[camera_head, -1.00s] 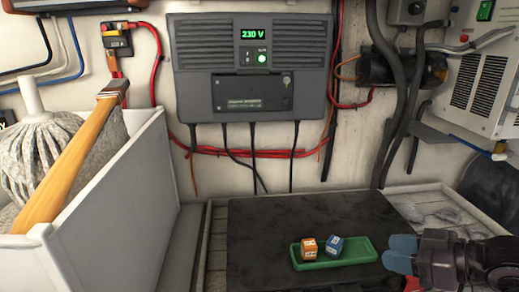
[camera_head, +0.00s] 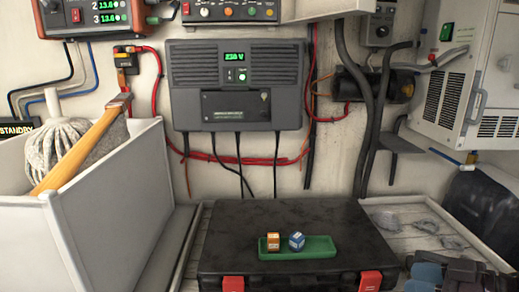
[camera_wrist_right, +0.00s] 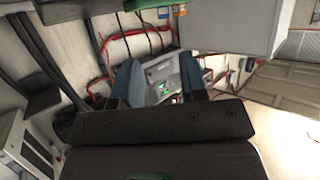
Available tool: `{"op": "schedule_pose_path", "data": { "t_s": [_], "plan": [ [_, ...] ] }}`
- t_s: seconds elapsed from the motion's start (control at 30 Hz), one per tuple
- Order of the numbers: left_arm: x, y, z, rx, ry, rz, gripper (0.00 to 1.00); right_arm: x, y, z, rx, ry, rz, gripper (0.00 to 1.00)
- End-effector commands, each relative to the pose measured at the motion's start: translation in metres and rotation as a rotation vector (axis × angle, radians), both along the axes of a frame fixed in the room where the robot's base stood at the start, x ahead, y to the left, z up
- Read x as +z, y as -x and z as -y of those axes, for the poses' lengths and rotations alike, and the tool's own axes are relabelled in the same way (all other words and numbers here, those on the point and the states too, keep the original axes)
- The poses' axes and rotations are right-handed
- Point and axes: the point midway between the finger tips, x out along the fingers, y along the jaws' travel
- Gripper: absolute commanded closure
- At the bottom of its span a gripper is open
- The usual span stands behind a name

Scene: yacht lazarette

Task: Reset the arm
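My right gripper (camera_head: 424,272) is at the lower right of the head view, partly cut off by the bottom edge. It is to the right of the black case (camera_head: 225,242). In the right wrist view its two blue fingers (camera_wrist_right: 160,84) stand apart with nothing held between them. My left gripper is not in view. A green tray (camera_head: 318,253) lies on the case, with an orange block (camera_head: 273,241) and a blue block (camera_head: 297,240) in it.
A white bin (camera_head: 105,225) with a mop (camera_head: 52,150) and a wooden-handled tool (camera_head: 85,148) stands at left. A grey charger (camera_head: 238,85) hangs on the back wall, with cables below. A white unit (camera_head: 470,75) is at upper right.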

Motion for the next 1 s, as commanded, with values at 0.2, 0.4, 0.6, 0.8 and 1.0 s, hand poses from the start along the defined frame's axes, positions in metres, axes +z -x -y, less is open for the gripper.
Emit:
{"op": "schedule_pose_path", "data": {
  "t_s": [0.2,0.4,0.6,0.8,1.0],
  "plan": [
    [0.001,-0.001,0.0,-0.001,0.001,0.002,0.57,-0.019,0.0,0.006,-0.038,-0.013,0.018,0.6],
    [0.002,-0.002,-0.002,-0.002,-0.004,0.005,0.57,-0.047,0.001,0.014,-0.092,-0.018,0.041,0.6],
    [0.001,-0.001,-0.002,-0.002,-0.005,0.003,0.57,-0.09,0.008,0.022,-0.182,-0.02,0.059,0.6],
    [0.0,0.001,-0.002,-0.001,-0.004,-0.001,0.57,-0.14,0.021,0.026,-0.291,-0.004,0.06,0.6],
    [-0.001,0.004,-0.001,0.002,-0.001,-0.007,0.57,-0.191,0.04,0.023,-0.404,0.024,0.035,0.6]
  ]
}}
